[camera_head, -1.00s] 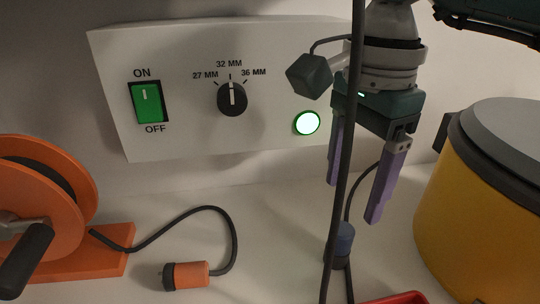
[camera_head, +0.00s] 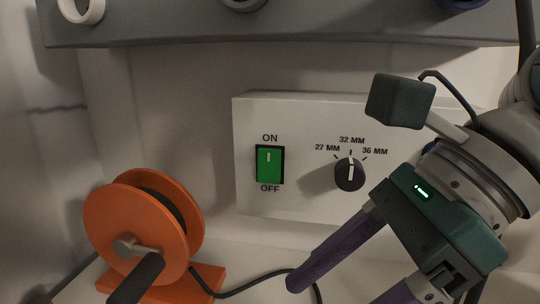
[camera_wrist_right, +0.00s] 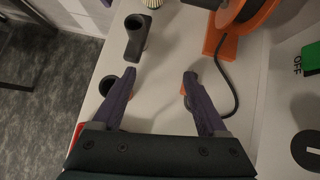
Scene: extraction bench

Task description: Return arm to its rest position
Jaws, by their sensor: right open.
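My right gripper (camera_head: 345,285) comes in from the right in the head view, large and close to the camera. Its purple fingers are apart with nothing between them, and they point down and left. In the right wrist view the open fingers (camera_wrist_right: 158,88) hang over the white bench (camera_wrist_right: 150,112). The gripper covers the lower right of the white control panel (camera_head: 300,200). My left gripper is not in view.
The panel's green switch (camera_head: 270,164) and black dial (camera_head: 349,174) show beside the gripper. An orange cable reel (camera_head: 130,235) stands at the left with its cable on the bench. A grey shelf (camera_head: 200,28) with rings runs above. A dark holder (camera_wrist_right: 137,38) stands on the bench.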

